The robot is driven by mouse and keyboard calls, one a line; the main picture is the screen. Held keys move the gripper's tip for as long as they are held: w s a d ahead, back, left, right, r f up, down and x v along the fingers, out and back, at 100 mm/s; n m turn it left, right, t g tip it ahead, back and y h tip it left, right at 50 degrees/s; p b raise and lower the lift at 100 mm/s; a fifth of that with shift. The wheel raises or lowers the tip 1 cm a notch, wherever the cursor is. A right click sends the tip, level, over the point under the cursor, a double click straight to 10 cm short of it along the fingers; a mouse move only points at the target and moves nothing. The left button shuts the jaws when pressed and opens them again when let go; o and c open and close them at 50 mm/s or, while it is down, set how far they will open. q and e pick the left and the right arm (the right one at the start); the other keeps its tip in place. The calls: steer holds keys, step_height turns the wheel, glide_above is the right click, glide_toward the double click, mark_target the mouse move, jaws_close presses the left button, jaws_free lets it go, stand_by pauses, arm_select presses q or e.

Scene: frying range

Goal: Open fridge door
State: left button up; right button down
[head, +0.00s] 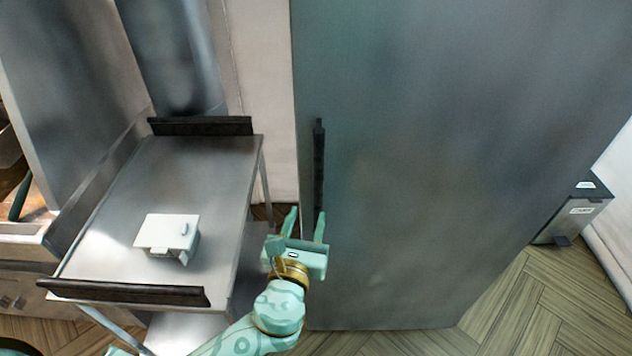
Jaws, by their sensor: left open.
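The fridge door (450,160) is a tall grey metal panel filling the middle and right of the head view. It looks closed. Its handle (319,165) is a dark vertical bar near the door's left edge. My left gripper (306,222) is open at the handle's lower end, with its two fingers pointing up in the picture. One finger is left of the handle and the other overlaps its lower end. I cannot tell whether they touch it. My right gripper is not in view.
A steel cart (200,165) with dark handles stands left of the fridge. A small white box (168,233) sits on it. A grey bin (575,212) stands at the right by the wall. The wooden floor (520,310) at the lower right is clear.

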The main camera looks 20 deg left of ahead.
mark_target(317, 190)
arm_select(q)
steer(key=w, duration=0.9)
steer(key=shift+w+a, duration=0.15)
steer(key=shift+a, duration=0.05)
steer(key=shift+w+a, duration=0.1)
steer(key=shift+w, duration=0.4)
steer(key=shift+f, duration=0.1)
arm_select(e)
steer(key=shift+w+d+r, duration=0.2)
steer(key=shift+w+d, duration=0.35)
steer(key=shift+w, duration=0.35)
arm_select(q)
jaws_close()
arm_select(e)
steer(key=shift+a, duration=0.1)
